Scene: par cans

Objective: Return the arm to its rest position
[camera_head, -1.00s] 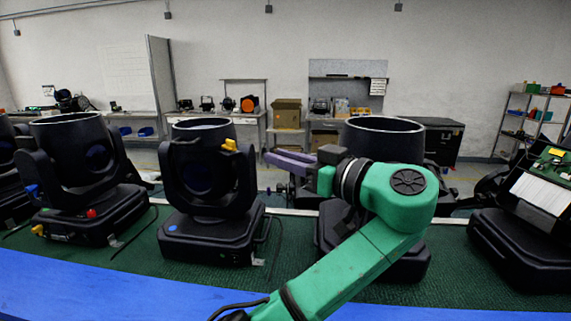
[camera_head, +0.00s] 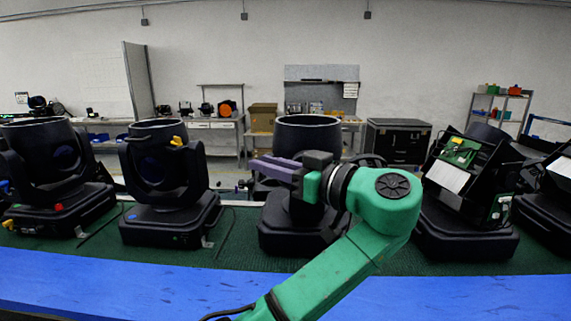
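My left arm is green and reaches up from the bottom middle. Its gripper (camera_head: 258,166) has purple fingers that point left, in front of the third par can (camera_head: 291,230). The fingers look close together, and I cannot tell whether there is a gap. Nothing shows between them. A par can with a yellow clip (camera_head: 162,172) stands to the left of the gripper, apart from it. Another par can (camera_head: 52,165) stands at far left. A par can with an exposed green circuit board (camera_head: 462,235) stands to the right of my arm. My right gripper is not in view.
The par cans stand in a row on a green mat (camera_head: 180,258). A blue strip (camera_head: 100,282) runs along the near edge. Another black unit (camera_head: 550,205) is at far right. Benches, a black case (camera_head: 395,143) and a shelf (camera_head: 497,115) stand behind.

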